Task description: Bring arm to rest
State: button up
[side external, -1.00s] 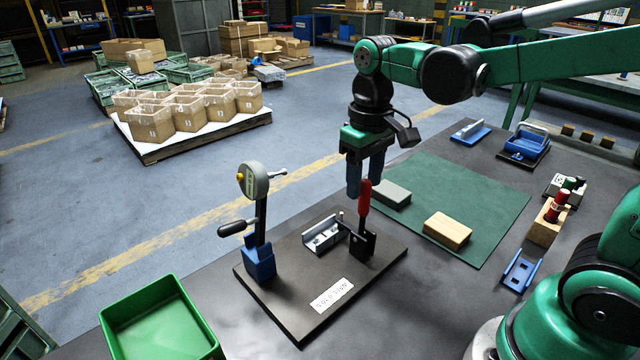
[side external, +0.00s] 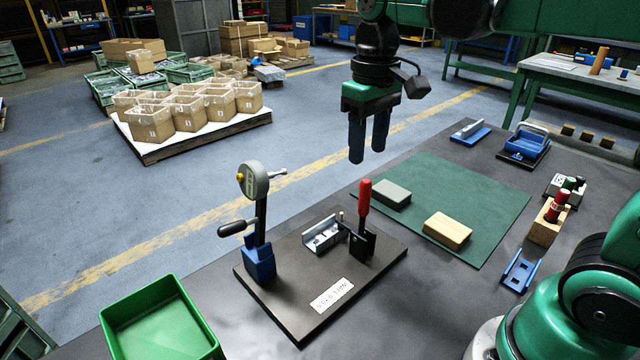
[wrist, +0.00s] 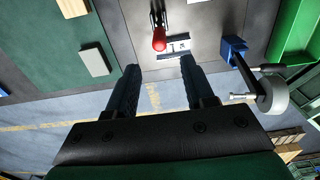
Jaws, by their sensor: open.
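My gripper (side external: 368,138) hangs in the air above the back edge of the dark table, fingers pointing down. Its two dark blue fingers are apart with nothing between them. The wrist view also shows the open fingers (wrist: 158,85), with floor and table beyond them. Below stands a dark fixture plate (side external: 300,318) with a red-handled clamp (side external: 364,196), a metal angle part (side external: 321,235) and a dial gauge (side external: 254,180) on a blue-based post. The gripper is clear of all of them.
A green mat (side external: 490,210) holds a grey block (side external: 391,193) and a wooden block (side external: 447,230). An empty green bin (side external: 160,325) is at the front left. Blue fixtures (side external: 525,147) and a wooden holder with red-topped tools (side external: 547,225) stand at the right. Air around the gripper is free.

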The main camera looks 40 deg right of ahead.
aim_at(364, 180)
notch_tip(364, 180, down, 8)
jog(key=shift+r, duration=0.25)
jog(key=shift+s+f, duration=0.1)
jog(key=shift+f, duration=0.05)
jog(key=shift+s, duration=0.35)
jog(key=shift+w, duration=0.45)
notch_tip(364, 180, up, 8)
jog(key=shift+r, duration=0.1)
notch_tip(364, 180, down, 8)
jog(key=shift+r, duration=0.1)
jog(key=s+f, duration=0.4)
jog(key=s, duration=0.4)
jog(key=shift+f, duration=0.25)
